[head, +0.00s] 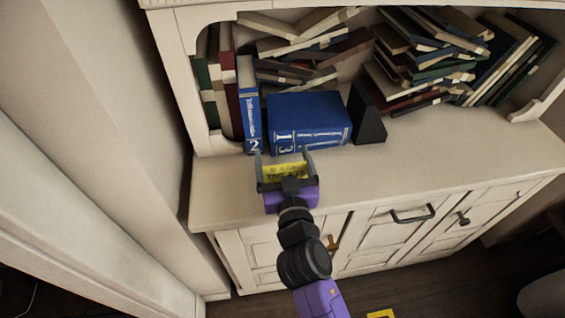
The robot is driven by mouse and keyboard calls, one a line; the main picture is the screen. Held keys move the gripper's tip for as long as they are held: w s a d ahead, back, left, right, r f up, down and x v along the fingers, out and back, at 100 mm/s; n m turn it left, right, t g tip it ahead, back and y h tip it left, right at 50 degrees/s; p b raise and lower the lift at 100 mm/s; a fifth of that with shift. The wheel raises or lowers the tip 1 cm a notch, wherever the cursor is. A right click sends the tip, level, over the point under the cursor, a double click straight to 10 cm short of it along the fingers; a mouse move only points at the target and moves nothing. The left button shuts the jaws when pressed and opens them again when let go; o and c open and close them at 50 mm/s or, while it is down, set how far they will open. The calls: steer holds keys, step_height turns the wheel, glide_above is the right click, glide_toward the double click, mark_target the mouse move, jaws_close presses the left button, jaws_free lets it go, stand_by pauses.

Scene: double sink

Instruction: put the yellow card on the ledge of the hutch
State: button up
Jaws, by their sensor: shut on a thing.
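The hutch (500,160) is a cream cabinet with a book-filled shelf bay above a ledge (420,157). My gripper (284,158) reaches over the front left part of the ledge. It is shut on the yellow card (285,171), which shows dark printing between the fingers. The card is just in front of the blue books. Whether the card touches the ledge surface cannot be told from this view. The card's lower part is hidden by my gripper.
An upright blue book (249,105) and blue volumes lying flat (310,120) stand behind the card. A black bookend (367,115) is to their right. Piled books (420,60) fill the back. The ledge is clear to the right. Another yellow item (381,314) shows at the bottom edge.

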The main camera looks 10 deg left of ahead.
steer(key=shift+f, duration=0.35)
steer(key=o, duration=1)
steer(key=shift+o, duration=0.2)
steer(key=shift+r, duration=0.1)
steer(key=b+v, duration=0.2)
steer(key=v, duration=0.9)
steer(key=shift+w, duration=0.1)
steer(key=shift+s+d+r, duration=0.1)
steer(key=shift+s+d, duration=0.1)
steer(key=shift+s, duration=0.4)
